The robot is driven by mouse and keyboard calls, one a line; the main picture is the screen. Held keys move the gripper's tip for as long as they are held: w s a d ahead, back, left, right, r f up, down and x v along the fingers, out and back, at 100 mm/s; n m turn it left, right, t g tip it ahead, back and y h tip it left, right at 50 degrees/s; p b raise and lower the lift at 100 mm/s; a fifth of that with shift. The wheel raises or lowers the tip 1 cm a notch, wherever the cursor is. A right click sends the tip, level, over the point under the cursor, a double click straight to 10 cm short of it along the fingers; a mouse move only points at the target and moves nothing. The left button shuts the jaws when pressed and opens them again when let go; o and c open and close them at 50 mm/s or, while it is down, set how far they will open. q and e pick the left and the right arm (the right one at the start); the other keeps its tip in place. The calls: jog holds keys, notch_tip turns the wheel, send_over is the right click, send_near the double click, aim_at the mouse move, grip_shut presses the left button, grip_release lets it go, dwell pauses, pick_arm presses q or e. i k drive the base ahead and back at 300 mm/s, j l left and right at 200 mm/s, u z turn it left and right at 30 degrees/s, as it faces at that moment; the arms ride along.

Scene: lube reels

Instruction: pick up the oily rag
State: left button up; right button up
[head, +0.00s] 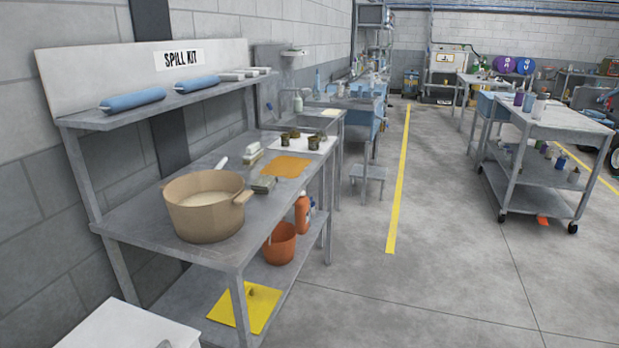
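No item is plainly recognisable as the oily rag. A flat orange sheet (287,166) lies on the grey metal workbench (150,216), behind the tan pot. A small orange-red piece (542,220) lies low by the wheeled cart at the right; it is too small to tell what it is. A yellow sheet (262,309) with a small dark lump on it lies on the bench's lower shelf. Neither of my grippers is in view.
A tan pot (203,214) of pale granules stands near the bench's front. An orange bucket (281,246) and an orange bottle (302,212) stand on the lower shelf. The wheeled cart (540,124) stands right. The floor between, with a yellow line (399,190), is clear.

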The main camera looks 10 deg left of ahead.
aim_at(264, 184)
jog(key=i+z, duration=0.4)
jog(key=i, duration=1.85)
jog(key=i+l+u, duration=0.1)
jog(key=i+u, duration=0.2)
jog(key=i, duration=0.2)
jog(key=i+l+u, duration=0.25)
jog(key=i, duration=0.25)
jog(key=i+l+u, duration=0.15)
jog(key=i+u, duration=0.25)
jog(key=i+l+u, duration=0.15)
jog(key=u, duration=0.2)
jog(key=i+l+u, duration=0.2)
jog(key=l+u, duration=0.2)
jog(key=i+l+u, duration=0.15)
jog(key=l+u, duration=0.25)
jog(key=i+l+u, duration=0.15)
jog(key=l+u, duration=1)
jog(key=i+l, duration=0.05)
jog(key=l, duration=0.05)
